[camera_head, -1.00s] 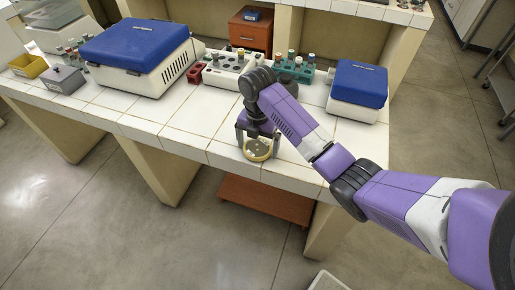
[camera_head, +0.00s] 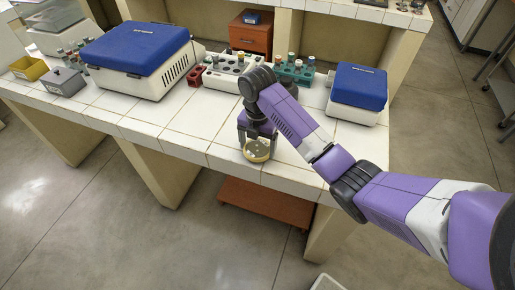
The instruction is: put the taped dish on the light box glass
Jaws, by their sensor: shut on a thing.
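A round dish (camera_head: 257,151) with a yellowish rim is between the fingers of my gripper (camera_head: 255,143). My gripper points down and is shut on the dish, just at or slightly above the front edge of the white tiled bench. Whether the dish touches the tiles cannot be told. Tape on the dish is too small to make out for certain. I cannot pick out a light box glass in this view.
A large blue-lidded device (camera_head: 138,45) stands at the left and a smaller one (camera_head: 358,92) at the right. A white rack (camera_head: 226,72), a teal tube rack (camera_head: 295,70) and a red block (camera_head: 196,76) stand behind my gripper. Bare tiles (camera_head: 185,125) lie left of it.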

